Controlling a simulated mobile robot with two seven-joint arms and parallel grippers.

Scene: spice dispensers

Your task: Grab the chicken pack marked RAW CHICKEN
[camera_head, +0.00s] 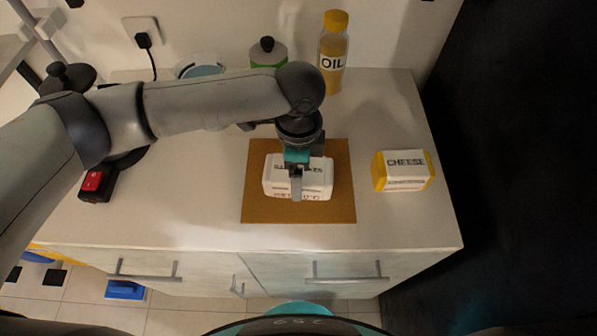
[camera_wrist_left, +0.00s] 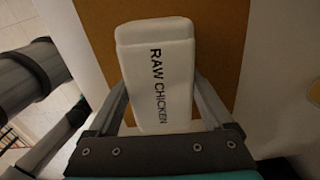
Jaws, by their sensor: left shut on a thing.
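The white chicken pack (camera_head: 318,180) is on the brown board (camera_head: 345,208) in the middle of the counter. Its label is partly hidden by my gripper in the head view. In the left wrist view the pack (camera_wrist_left: 157,60) shows the words RAW CHICKEN. My left gripper (camera_head: 296,190) comes down over the pack from above, and its fingers (camera_wrist_left: 158,95) are shut on the pack's two sides. I cannot tell whether the pack is lifted off the board. My right gripper is not in view.
A white and yellow CHEESE pack (camera_head: 405,171) stands right of the board. An OIL bottle (camera_head: 333,55) and a green-labelled bottle (camera_head: 268,54) stand at the back near a bowl (camera_head: 200,68). A red and black object (camera_head: 97,183) lies at the left. The counter's front strip is clear.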

